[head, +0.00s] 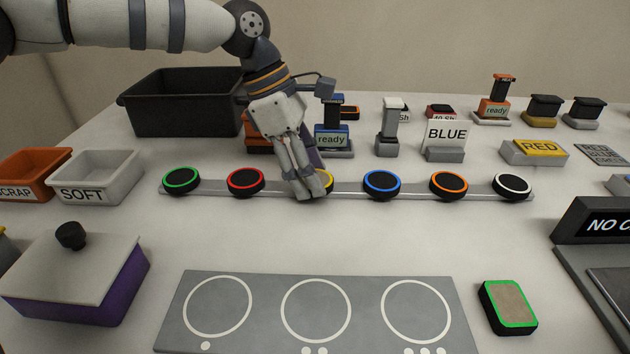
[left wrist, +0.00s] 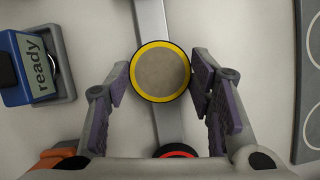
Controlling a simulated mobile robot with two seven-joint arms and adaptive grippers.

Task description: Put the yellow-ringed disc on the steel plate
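The yellow-ringed disc (head: 328,181) is on the narrow rail, mostly hidden behind my left gripper in the head view. In the left wrist view, the disc (left wrist: 160,71) shows a brown-grey round top with a yellow rim. My left gripper (head: 310,192) points down at it. The disc still sits at rail level. The steel plate (head: 260,335), grey with three white circles, lies at the front. My right gripper is not in view.
Red-ringed (head: 246,181) and blue-ringed (head: 382,184) discs flank it on the rail (head: 345,189), with other ringed discs farther along. A purple box with a white lid (head: 75,265) stands left of the plate, a green-edged block (head: 508,306) right. Bare table lies between rail and plate.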

